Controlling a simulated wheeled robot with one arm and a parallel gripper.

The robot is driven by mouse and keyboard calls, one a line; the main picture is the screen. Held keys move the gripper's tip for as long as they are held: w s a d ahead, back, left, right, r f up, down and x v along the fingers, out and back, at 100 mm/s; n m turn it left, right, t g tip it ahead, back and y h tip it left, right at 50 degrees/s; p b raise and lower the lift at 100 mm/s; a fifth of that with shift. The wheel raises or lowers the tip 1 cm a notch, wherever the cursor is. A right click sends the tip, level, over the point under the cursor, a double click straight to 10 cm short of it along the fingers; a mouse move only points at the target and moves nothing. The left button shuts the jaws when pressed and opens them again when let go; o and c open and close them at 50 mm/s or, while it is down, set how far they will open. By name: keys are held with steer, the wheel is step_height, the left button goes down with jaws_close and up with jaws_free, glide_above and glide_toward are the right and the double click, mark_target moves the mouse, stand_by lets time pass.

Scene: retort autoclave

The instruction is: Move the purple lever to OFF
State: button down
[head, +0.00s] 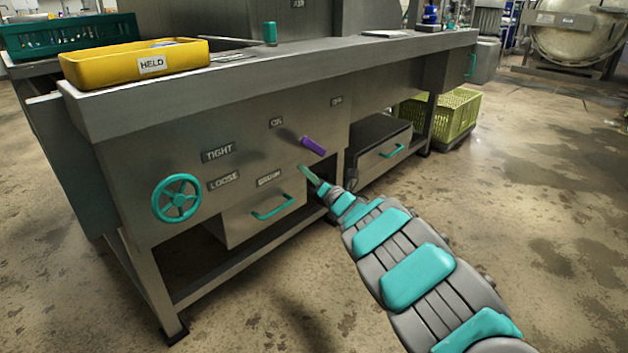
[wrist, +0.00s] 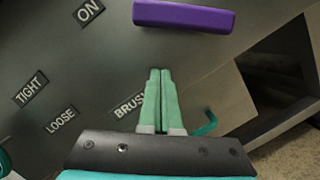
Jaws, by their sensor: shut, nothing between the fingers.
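The purple lever (head: 313,146) sticks out from the front panel of the steel bench, and it also shows at the top of the wrist view (wrist: 184,16). An ON label (head: 277,122) is up and left of it, also seen in the wrist view (wrist: 88,12). Another label (head: 337,101) is up and right of it, too small to read surely. My gripper (head: 302,168) is shut and empty, just below the lever and apart from it. In the wrist view my gripper's fingertips (wrist: 160,72) point up toward the lever.
A teal handwheel (head: 176,198) sits at the left by TIGHT and LOOSE labels. A drawer with a teal handle (head: 272,208) is below my gripper. A yellow HELD tray (head: 135,62) is on the bench top.

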mark_target(314, 147)
steer(key=w+r, duration=0.1)
steer(key=w+d+r, duration=0.1)
steer(key=r, duration=0.1)
steer(key=shift+w+d+r, duration=0.1)
steer(key=shift+w+d, duration=0.05)
